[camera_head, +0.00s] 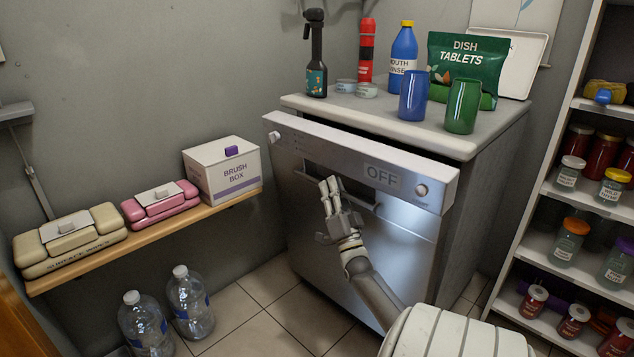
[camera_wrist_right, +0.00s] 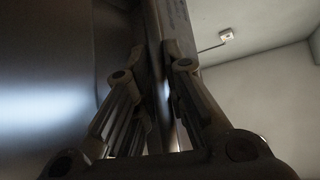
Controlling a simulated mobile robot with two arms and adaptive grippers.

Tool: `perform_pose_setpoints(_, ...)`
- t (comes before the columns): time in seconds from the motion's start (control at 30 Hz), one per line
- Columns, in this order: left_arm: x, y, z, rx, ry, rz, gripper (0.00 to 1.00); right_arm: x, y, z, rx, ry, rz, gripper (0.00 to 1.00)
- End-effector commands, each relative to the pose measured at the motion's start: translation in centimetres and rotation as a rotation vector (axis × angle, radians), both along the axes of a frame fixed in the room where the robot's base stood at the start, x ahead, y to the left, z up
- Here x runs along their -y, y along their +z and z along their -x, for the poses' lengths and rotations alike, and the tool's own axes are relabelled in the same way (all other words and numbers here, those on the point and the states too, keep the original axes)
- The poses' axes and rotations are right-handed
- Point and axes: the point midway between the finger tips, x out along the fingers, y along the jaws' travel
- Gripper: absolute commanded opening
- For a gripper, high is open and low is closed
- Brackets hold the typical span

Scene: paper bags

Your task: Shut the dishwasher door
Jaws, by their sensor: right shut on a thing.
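The dishwasher door (camera_head: 408,240) is a silver panel, tilted slightly out at the top, with a dark gap between its upper edge and the worktop. Its control strip (camera_head: 325,152) carries an OFF display and two knobs. My right gripper (camera_head: 329,187) is at the door's handle (camera_head: 360,194), just below the strip, its fingers closed on it. In the right wrist view my gripper (camera_wrist_right: 155,72) has a finger on each side of a long metal edge, with the smooth door (camera_wrist_right: 50,70) on the left. The fingers partly hide the handle. My left gripper is not in view.
The worktop (camera_head: 300,101) bears bottles, two cups, tins and a green DISH TABLETS bag (camera_head: 466,65). A wooden shelf (camera_head: 150,238) with boxes is on the left, two water bottles (camera_head: 190,300) on the floor below. Jar shelves (camera_head: 560,195) stand right. Tiled floor (camera_head: 265,330) is clear before the door.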

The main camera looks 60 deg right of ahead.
Motion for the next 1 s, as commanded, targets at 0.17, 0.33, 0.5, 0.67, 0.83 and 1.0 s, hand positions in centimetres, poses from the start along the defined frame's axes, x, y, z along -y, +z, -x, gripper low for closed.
perform_pose_setpoints(0.17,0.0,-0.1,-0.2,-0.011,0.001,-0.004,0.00,3.5,1.0,0.9,0.018,-0.003,-0.057,0.00)
perform_pose_setpoints(0.33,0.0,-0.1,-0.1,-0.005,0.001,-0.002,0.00,5.7,1.2,1.4,0.027,-0.002,-0.100,0.00)
perform_pose_setpoints(0.5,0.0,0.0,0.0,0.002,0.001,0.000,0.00,7.0,1.3,1.7,0.033,-0.001,-0.126,0.00)
perform_pose_setpoints(0.67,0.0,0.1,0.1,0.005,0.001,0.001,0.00,7.5,1.3,1.8,0.035,-0.004,-0.134,0.00)
perform_pose_setpoints(0.83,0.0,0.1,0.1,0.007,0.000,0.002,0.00,7.6,1.5,1.9,0.036,-0.006,-0.135,0.00)
perform_pose_setpoints(1.0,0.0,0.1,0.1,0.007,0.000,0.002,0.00,7.6,1.4,1.9,0.035,-0.007,-0.136,0.20)
